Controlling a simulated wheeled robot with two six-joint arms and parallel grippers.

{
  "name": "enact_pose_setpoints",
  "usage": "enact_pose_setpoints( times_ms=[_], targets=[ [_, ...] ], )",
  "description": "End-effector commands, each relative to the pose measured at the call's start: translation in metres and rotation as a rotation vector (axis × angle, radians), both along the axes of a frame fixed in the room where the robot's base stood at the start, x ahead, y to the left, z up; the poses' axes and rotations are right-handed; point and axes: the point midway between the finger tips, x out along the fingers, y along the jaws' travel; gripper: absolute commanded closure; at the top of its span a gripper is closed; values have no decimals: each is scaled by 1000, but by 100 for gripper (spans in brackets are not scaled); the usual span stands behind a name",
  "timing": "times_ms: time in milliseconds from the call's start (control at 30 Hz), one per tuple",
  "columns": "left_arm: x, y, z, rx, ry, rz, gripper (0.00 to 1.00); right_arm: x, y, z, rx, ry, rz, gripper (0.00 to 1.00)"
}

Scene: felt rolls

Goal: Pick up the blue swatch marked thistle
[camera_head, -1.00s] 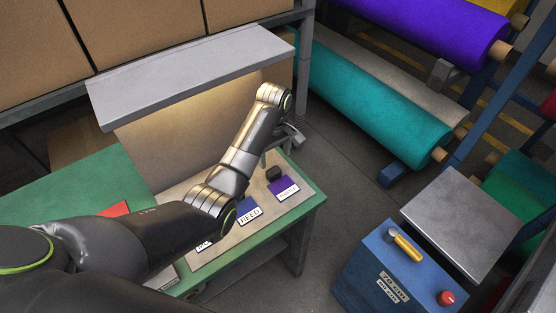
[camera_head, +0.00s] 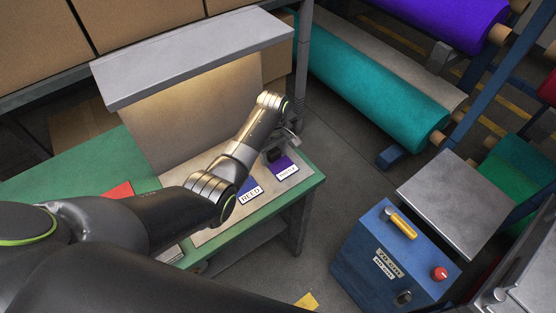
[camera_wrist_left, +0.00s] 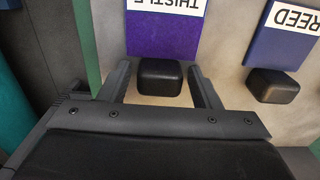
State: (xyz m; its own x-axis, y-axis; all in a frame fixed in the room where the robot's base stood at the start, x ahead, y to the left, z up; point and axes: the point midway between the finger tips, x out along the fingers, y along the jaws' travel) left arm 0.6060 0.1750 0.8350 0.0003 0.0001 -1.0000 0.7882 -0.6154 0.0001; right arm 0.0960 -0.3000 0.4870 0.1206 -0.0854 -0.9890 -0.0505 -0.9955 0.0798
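The swatch marked THISTLE (camera_wrist_left: 163,36) looks purple rather than blue, with a white label and a black block-like handle (camera_wrist_left: 160,78) at its near edge. In the head view this swatch (camera_head: 286,162) lies at the right end of the bench mat. My left gripper (camera_wrist_left: 160,72) is open, its two fingers on either side of the black handle with gaps to both. In the head view my left gripper (camera_head: 284,146) is partly hidden by its wrist. A bluer swatch marked REED (camera_wrist_left: 283,45) lies beside it and has its own black handle (camera_wrist_left: 271,86). My right gripper is not in view.
The green bench (camera_head: 312,187) ends just right of the THISTLE swatch. A grey hood (camera_head: 190,55) overhangs the bench's back. A red piece (camera_head: 119,191) lies at left. A blue cabinet (camera_head: 365,262) and fabric rolls (camera_head: 385,95) stand right, across open floor.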

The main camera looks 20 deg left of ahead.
Motion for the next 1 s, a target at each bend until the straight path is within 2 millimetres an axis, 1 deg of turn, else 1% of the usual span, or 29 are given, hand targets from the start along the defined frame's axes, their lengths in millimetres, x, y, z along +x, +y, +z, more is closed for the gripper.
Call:
enact_pose_setpoints(
  times_ms=[33,200,300,367,567,667,767,1000],
  targets=[
    [0,0,0,0,0,0,49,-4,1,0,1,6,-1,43],
    [0,0,0,0,0,0,72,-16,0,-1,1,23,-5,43],
    [0,0,0,0,0,0,85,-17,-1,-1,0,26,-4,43],
    [0,0,0,0,0,0,92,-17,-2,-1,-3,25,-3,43],
    [0,0,1,0,0,0,92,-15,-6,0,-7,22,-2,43],
    [0,0,5,-1,-1,0,92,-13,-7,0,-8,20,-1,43],
    [1,0,17,0,-3,0,92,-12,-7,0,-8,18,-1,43],
    [2,0,63,-1,-6,0,92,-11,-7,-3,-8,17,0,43]
  ],
)
